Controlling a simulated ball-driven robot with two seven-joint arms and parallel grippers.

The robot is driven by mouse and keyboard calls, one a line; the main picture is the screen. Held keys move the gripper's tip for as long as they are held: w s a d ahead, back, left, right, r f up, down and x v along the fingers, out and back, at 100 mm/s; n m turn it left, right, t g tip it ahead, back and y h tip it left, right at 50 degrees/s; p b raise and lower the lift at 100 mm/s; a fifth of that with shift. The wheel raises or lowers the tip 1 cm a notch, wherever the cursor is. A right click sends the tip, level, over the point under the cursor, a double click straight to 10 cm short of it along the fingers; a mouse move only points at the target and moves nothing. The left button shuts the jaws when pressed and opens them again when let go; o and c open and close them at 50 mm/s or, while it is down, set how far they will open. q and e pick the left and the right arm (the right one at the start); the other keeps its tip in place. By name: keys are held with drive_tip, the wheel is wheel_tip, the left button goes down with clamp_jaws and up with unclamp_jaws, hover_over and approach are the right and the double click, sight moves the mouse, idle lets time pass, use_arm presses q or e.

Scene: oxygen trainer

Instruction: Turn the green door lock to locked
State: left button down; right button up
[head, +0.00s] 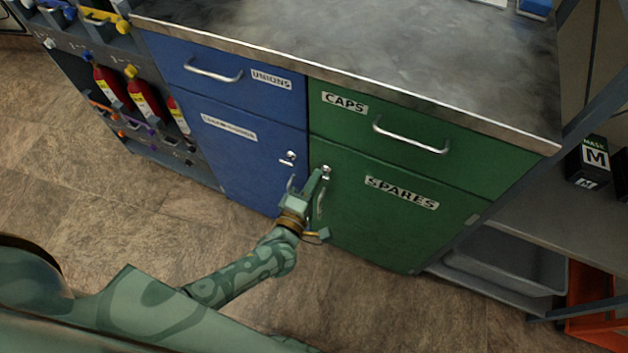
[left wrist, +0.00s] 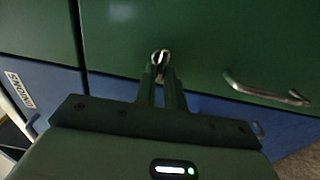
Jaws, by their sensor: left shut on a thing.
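The green door (head: 375,235) labelled SPARES is closed in the lower right of the cabinet. Its small silver lock (head: 326,169) sits near the door's upper left corner. It also shows in the left wrist view (left wrist: 161,56), between the fingertips. My left gripper (head: 323,174) reaches up to it and is shut on the lock knob. The fingertips hide part of the knob, so I cannot tell its exact turn. The door's silver handle (left wrist: 262,92) is right of the fingers in the left wrist view. My right gripper is not in view.
The blue door (head: 245,165) with its own lock (head: 288,157) is just left. The green CAPS drawer (head: 410,145) and the grey worktop (head: 370,45) are above. Red cylinders (head: 145,98) stand in a rack at left. A grey shelf (head: 540,225) is at right. The floor in front is clear.

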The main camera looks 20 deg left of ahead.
use_arm(q)
drive_tip(key=c, duration=1.5)
unclamp_jaws()
drive_tip(key=shift+s, duration=0.15)
drive_tip(key=s+p, duration=0.1)
drive_tip(key=s, duration=0.4)
drive_tip(key=s+p, duration=0.1)
drive_tip(key=s, duration=0.4)
drive_tip(key=s+p, duration=0.1)
drive_tip(key=s, duration=0.5)
drive_tip(key=shift+a, duration=0.3)
drive_tip(key=shift+s+f, duration=0.1)
drive_tip(key=shift+s, duration=0.05)
